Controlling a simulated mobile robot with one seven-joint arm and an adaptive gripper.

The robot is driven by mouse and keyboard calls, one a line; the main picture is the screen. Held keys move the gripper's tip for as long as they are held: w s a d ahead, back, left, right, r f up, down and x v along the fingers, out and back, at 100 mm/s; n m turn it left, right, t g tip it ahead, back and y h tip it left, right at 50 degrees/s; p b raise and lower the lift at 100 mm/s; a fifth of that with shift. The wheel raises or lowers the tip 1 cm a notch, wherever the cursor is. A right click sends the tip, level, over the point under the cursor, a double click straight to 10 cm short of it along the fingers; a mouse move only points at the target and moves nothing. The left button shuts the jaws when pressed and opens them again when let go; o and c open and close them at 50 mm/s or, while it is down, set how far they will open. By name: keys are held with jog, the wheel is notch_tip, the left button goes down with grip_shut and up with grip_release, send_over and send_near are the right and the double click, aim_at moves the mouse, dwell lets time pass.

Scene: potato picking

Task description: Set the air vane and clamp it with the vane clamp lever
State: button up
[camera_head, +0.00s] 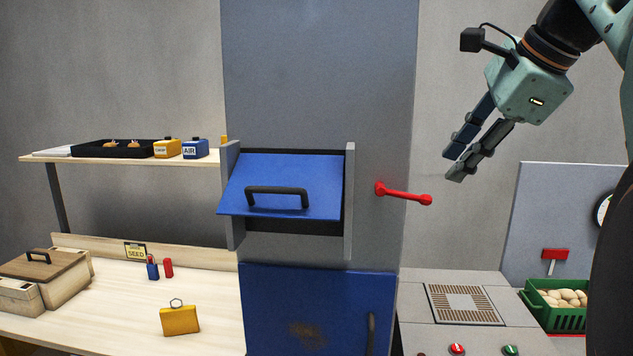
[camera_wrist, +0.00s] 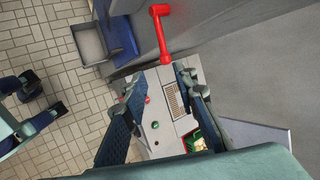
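The air vane (camera_head: 315,190) appears to be the blue tilted flap with a black bar handle (camera_head: 277,190), set between two grey side plates on the tall grey machine. Its lower edge leans outward. The red clamp lever (camera_head: 405,194) is on the machine's right side, its arm pointing right and slightly down. It also shows in the wrist view (camera_wrist: 162,35), beyond my fingertips. My gripper (camera_head: 456,165) is above and right of the lever, apart from it. In the wrist view my gripper (camera_wrist: 160,76) has its fingers spread with nothing between them.
A blue lower door (camera_head: 270,300) is below the vane. A wooden bench (camera_head: 225,290) with a yellow tag block (camera_head: 180,319) stands left. A grated counter (camera_head: 415,305) and a green potato crate (camera_head: 568,318) are at right. Space around my gripper is clear.

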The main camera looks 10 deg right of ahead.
aim_at(418, 196)
jog(key=x, duration=0.3)
jog(key=b+x, duration=0.1)
jog(key=x, duration=0.6)
jog(key=shift+w+a+r, duration=0.2)
jog(key=shift+w+a, duration=0.05)
jog(key=shift+w, duration=0.2)
grip_shut()
